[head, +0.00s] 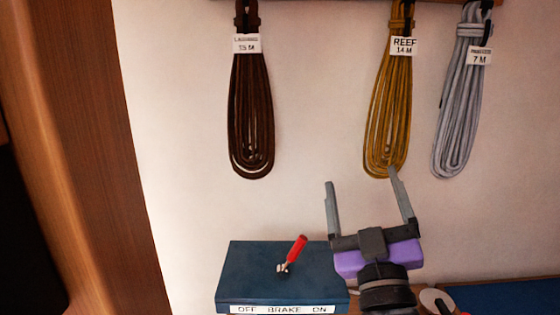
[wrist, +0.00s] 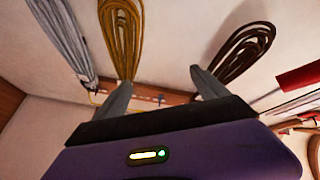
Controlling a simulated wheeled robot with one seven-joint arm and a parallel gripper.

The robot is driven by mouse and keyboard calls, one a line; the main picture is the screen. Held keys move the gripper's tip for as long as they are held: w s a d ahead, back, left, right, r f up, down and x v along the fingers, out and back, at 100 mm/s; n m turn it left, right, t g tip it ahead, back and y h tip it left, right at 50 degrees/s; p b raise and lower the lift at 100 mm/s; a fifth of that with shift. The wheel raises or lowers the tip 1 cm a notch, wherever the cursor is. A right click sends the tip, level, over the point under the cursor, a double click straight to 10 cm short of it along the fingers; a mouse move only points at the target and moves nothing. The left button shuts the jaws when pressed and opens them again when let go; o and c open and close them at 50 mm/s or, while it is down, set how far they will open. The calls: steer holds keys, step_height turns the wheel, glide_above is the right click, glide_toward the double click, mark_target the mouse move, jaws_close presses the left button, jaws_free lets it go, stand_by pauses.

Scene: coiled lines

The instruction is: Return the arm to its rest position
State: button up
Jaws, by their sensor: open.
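My gripper (head: 365,192) is open and empty in the head view, with its two grey fingers pointing up. It stands to the right of the blue brake box and below the yellow-brown REEF 14 M coil (head: 388,110). In the head view the left fingertip is over bare wall and the right one is near the coil's lower end; I cannot tell whether it touches. In the wrist view both fingers (wrist: 160,92) are spread, with the yellow coil (wrist: 121,38) beyond the left one and the dark brown coil (wrist: 243,50) beyond the right one.
The dark brown 13 M coil (head: 250,120) and the grey 7 M coil (head: 460,95) hang on the wall. The blue box (head: 250,275) has a red lever (head: 298,248) and an OFF BRAKE ON label. A wooden post (head: 90,150) stands at left. Bare wall lies between the coils.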

steer(key=s+d+f+m+g, duration=0.1)
steer(key=s+d+f+g, duration=0.1)
steer(key=s+f, duration=0.8)
steer(key=s+d+f+m+g, duration=0.2)
steer(key=s+f+g, duration=0.2)
steer(key=s+f, duration=0.7)
steer(key=s+d+f+m+g, duration=0.2)
steer(key=s+f, duration=0.8)
steer(key=s, duration=1)
steer(key=shift+s+d+f+g, duration=0.3)
steer(key=shift+d+g, duration=0.1)
steer(key=shift+g, duration=0.2)
steer(key=shift+c, duration=0.4)
